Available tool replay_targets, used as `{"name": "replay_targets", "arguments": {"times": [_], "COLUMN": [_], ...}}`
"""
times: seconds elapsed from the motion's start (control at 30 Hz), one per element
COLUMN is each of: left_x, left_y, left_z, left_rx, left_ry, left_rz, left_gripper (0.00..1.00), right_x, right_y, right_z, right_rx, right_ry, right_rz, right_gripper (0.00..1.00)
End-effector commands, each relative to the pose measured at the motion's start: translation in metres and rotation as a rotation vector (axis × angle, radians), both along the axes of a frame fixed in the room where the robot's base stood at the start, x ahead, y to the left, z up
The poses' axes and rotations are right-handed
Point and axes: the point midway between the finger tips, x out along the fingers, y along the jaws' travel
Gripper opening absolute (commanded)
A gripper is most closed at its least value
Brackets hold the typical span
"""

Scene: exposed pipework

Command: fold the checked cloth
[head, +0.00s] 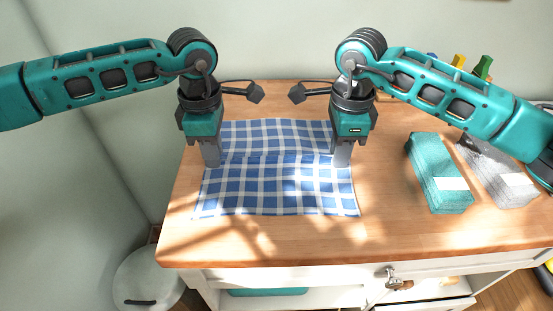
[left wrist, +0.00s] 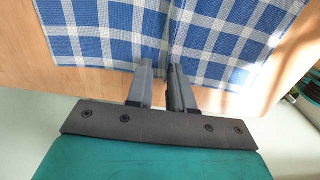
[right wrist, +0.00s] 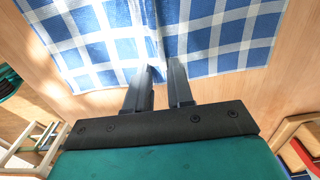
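The blue-and-white checked cloth (head: 270,190) lies spread on the wooden top, with a raised crease running across its middle from left to right. My left gripper (head: 211,162) points down at the crease's left end. In the left wrist view its fingers (left wrist: 160,70) stand a little apart at the cloth (left wrist: 95,30) edge. My right gripper (head: 341,162) points down at the crease's right end. In the right wrist view its fingers (right wrist: 160,70) are also apart, with the crease of the cloth (right wrist: 215,35) running up between them. I see no cloth clearly pinched.
A teal folded stack (head: 438,170) with a white label lies to the right, beside a grey one (head: 497,175). Small coloured objects (head: 470,65) stand at the back right. The wooden top (head: 260,240) is clear in front of the cloth. A white bin (head: 148,278) stands on the floor.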

Motion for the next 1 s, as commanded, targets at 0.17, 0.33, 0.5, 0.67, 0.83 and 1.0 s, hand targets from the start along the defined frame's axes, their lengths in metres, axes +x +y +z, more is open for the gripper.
{"name": "replay_targets", "arguments": {"times": [0.17,0.33,0.5,0.67,0.83,1.0], "left_x": [-0.0001,-0.0001,0.0,0.0,0.0,0.0], "left_y": [0.0002,0.0002,0.0003,0.0003,0.0003,0.0004], "left_z": [-0.0005,-0.0005,-0.0005,-0.0005,-0.0005,-0.0002], "left_rx": [0.0,0.001,0.001,0.001,0.001,0.001], "left_ry": [0.001,0.0,0.0,0.0,0.0,0.0], "left_rz": [0.0,0.0,0.0,0.0,0.001,0.001], "left_gripper": [0.12,0.04,0.0,0.0,0.0,0.0], "right_x": [-0.0003,-0.0003,-0.0003,-0.0004,-0.0005,-0.0005], "right_y": [-0.0002,-0.0003,-0.0004,-0.0004,-0.0005,-0.0006], "right_z": [-0.0009,-0.001,-0.001,-0.0011,-0.0013,-0.0011], "right_rx": [-0.001,-0.001,-0.001,-0.001,-0.002,-0.002], "right_ry": [0.002,0.002,0.002,0.002,0.002,0.003], "right_rz": [0.0,0.0,0.0,0.0,-0.001,-0.001], "right_gripper": [0.12,0.04,0.0,0.0,0.0,0.0]}}
